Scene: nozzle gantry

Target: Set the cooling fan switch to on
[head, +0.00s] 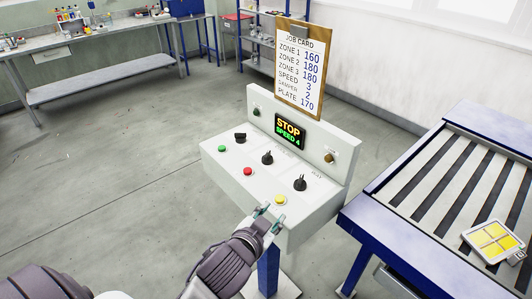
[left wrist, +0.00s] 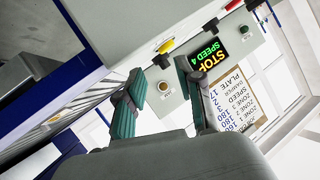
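A light grey control console (head: 320,205) stands in the middle of the head view. Its top carries black knobs at the left (head: 240,137), middle (head: 267,157) and right (head: 300,182), and green (head: 222,149), red (head: 248,171) and yellow (head: 280,200) buttons. Labels are too small to read, so I cannot tell which control is the cooling fan switch. The display (head: 290,131) reads STOP, SPEED 4. My left gripper (head: 269,217) is open and empty at the console's front edge, near the yellow button; its fingers also show apart in the left wrist view (left wrist: 158,68). My right gripper is not in view.
A job card (head: 300,75) stands above the console's back panel, which carries a dark green round fitting (head: 257,111) and an amber one (head: 328,157). A blue-framed slatted conveyor (head: 400,190) stands close on the right. The floor left of the console is clear.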

